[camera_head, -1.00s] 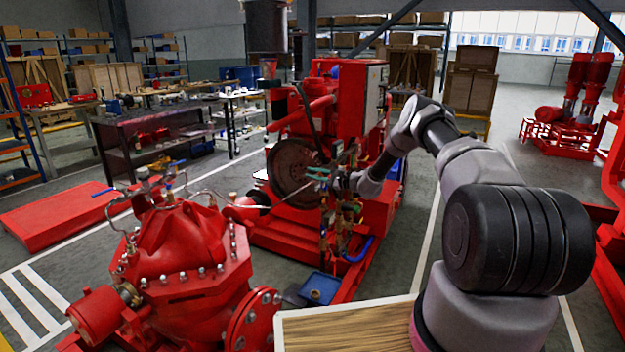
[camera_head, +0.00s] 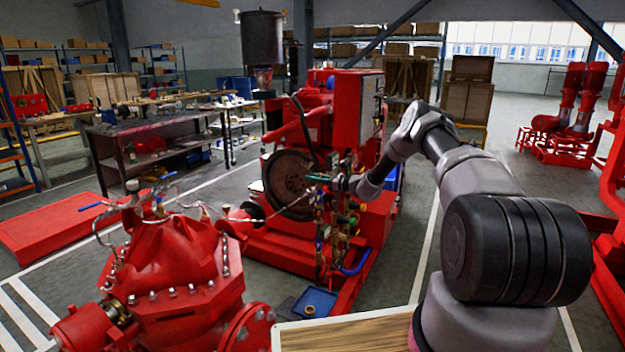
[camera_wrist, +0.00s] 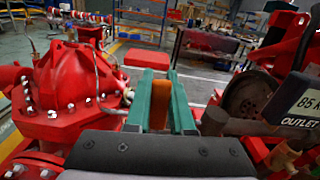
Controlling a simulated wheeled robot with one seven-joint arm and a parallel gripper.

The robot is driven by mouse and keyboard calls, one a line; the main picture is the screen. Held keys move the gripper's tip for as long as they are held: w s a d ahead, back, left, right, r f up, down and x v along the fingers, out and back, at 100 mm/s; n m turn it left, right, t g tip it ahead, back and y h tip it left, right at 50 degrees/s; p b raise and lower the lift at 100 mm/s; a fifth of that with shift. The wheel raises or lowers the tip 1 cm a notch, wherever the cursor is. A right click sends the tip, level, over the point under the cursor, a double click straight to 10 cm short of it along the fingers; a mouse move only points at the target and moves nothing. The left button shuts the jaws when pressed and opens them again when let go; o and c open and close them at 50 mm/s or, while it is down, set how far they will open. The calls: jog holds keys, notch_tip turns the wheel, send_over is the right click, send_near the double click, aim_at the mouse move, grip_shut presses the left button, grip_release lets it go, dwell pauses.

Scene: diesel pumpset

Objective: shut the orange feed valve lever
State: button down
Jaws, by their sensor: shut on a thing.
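The orange feed valve lever (camera_wrist: 159,106) shows in the wrist view as an orange strip between my two green fingers. My gripper (camera_wrist: 162,76) is shut on it. In the head view my gripper (camera_head: 319,178) is small, beside the red pumpset (camera_head: 345,110), in front of its dark flywheel (camera_head: 288,184) and above a cluster of valves and pipes (camera_head: 330,235). The lever cannot be made out there. The valve body and the lever's pivot are hidden in the wrist view, so its angle to the pipe cannot be told.
A red pump casing (camera_head: 175,260) with thin pipes stands at the front left. A blue tray (camera_head: 314,302) lies on the floor below the valves. A sign reading "OUTLET" (camera_wrist: 297,108) is close at the right in the wrist view. Floor lies open right of the pumpset.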

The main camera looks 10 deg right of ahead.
jog(key=shift+w+d, duration=0.15)
jog(key=shift+d, duration=0.05)
dwell(0.4)
jog(key=c, duration=0.8)
grip_release()
jog(key=v, duration=1)
jog(key=shift+s+d, duration=0.25)
jog(key=shift+d, duration=0.05)
